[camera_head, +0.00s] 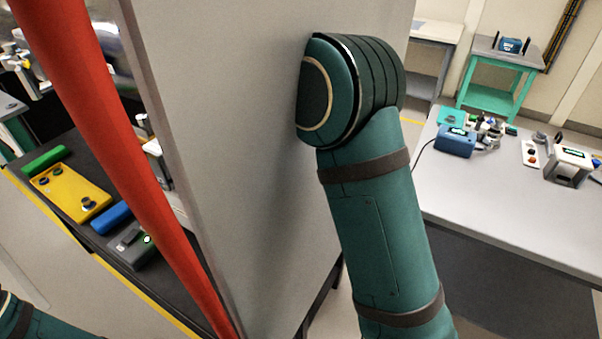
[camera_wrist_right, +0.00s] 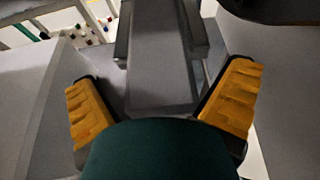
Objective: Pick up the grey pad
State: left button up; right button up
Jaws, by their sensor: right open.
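A dark grey block (camera_head: 133,243), which looks like the grey pad, lies on the dark bench at the lower left of the head view. It has a black raised part and a small green-ringed spot, and the red post partly crowds its right side. My right gripper (camera_wrist_right: 160,106) is open in the right wrist view, its yellow-padded fingers wide apart with nothing held between them. I cannot make out the pad in that view. My right gripper does not show in the head view, so its distance from the pad cannot be told. My left gripper is out of view.
A red post (camera_head: 110,140) and a large grey panel (camera_head: 240,130) stand between the dark bench and my right arm. A blue block (camera_head: 111,217), yellow tray (camera_head: 72,193) and green block (camera_head: 43,161) lie near the grey block. A white table (camera_head: 480,195) with instruments is at right.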

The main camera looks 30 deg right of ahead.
jog(key=c, duration=1.3)
jog(key=shift+r, duration=0.1)
jog(key=shift+c, duration=0.2)
